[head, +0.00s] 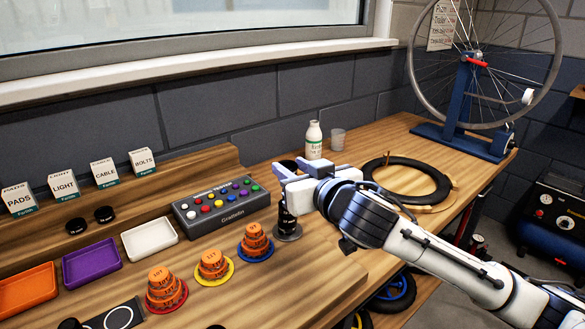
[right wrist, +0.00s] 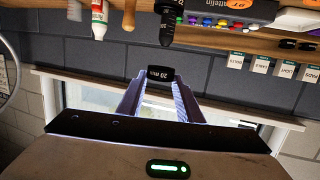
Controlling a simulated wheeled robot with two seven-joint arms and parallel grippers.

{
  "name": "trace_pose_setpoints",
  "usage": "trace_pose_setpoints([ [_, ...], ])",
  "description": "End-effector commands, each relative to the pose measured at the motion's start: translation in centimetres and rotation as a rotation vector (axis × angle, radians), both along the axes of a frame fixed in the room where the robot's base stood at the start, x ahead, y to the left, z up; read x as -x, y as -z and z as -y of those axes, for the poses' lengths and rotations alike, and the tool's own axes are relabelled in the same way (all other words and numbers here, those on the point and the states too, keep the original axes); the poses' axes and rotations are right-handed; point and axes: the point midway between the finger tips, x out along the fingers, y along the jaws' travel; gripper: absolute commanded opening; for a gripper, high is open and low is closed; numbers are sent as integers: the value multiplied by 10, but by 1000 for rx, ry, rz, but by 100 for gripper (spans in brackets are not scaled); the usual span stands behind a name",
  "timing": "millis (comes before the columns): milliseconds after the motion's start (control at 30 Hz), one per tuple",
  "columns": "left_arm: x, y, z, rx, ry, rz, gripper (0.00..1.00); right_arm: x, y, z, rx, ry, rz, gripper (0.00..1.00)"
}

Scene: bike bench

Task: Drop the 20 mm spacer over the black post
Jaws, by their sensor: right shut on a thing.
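My right gripper (head: 281,177) is shut on the 20 mm spacer, a short black ring. The spacer (right wrist: 160,74) shows between the fingertips in the right wrist view, its white "20 mm" label facing the camera. In the head view the fingers largely hide it. The black post (head: 286,219) stands upright on a round base, just below the fingertips, its top hidden by them. In the right wrist view, which is upside down, the post (right wrist: 167,25) appears beyond the spacer, with its tip close to it and a small gap between them in the picture. My left gripper is not in view.
Two black rings (head: 104,214) lie on the shelf at left. A grey box with coloured buttons (head: 220,200) and orange stacks (head: 255,240) stand left of the post. A white bottle (head: 314,140), a cup (head: 337,141) and a black tyre ring (head: 440,190) are behind and right.

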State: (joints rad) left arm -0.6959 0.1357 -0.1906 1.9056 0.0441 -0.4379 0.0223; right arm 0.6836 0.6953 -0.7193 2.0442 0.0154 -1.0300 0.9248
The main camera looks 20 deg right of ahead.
Motion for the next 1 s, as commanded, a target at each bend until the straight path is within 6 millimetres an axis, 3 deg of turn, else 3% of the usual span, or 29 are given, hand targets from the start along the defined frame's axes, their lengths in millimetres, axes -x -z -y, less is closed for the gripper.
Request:
trace_pose_setpoints([
  [400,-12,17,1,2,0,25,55,0,23,0,1,0,2,11],
  [1000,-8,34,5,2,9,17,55,0,53,0,0,0,1,11],
])
